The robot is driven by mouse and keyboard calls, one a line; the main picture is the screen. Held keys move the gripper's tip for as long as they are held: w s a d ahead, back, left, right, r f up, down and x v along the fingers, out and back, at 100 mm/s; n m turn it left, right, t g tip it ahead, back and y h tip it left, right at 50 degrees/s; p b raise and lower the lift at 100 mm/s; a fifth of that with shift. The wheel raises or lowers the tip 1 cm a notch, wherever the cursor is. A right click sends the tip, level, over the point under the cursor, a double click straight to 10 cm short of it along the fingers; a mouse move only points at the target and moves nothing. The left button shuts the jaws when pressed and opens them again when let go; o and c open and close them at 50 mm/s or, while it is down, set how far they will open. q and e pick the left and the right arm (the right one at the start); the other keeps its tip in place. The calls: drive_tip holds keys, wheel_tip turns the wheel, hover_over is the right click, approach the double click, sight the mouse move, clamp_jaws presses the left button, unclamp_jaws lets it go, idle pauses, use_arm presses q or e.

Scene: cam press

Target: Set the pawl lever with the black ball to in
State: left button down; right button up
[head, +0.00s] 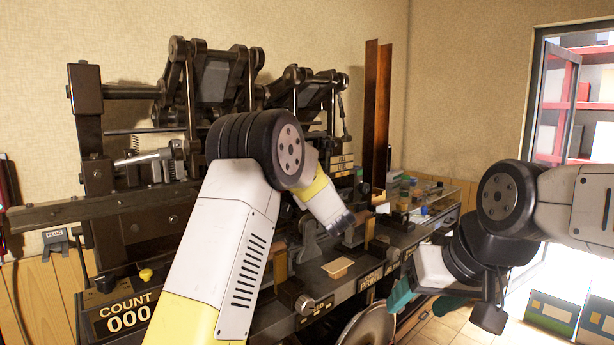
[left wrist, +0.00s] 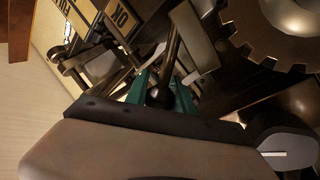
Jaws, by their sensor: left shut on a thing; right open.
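The pawl lever shows in the left wrist view as a metal rod ending in a black ball (left wrist: 160,97). My left gripper (left wrist: 163,88) has its green fingers on either side of the ball and is shut on it. In the head view my left arm reaches over the machine, and its wrist hides the left fingers and the lever. My right gripper (head: 425,298) is open and empty, with teal fingers, in front of the machine's right end. I cannot tell the lever's setting.
A large toothed wheel (left wrist: 285,28) is close to the left gripper. Yellow lettered plates (left wrist: 120,16) are beside the lever. The dark press (head: 105,205) with a COUNT panel (head: 128,312) fills the left.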

use_arm(q)
drive_tip(key=shift+f, duration=0.1)
idle(0.4)
drive_tip(key=c, duration=1.1)
unclamp_jaws()
drive_tip(key=shift+s, duration=0.1)
drive_tip(key=v, duration=0.7)
drive_tip(key=shift+s+d+f, duration=0.1)
drive_tip(key=shift+s+d, duration=0.05)
drive_tip(key=shift+s, duration=0.2)
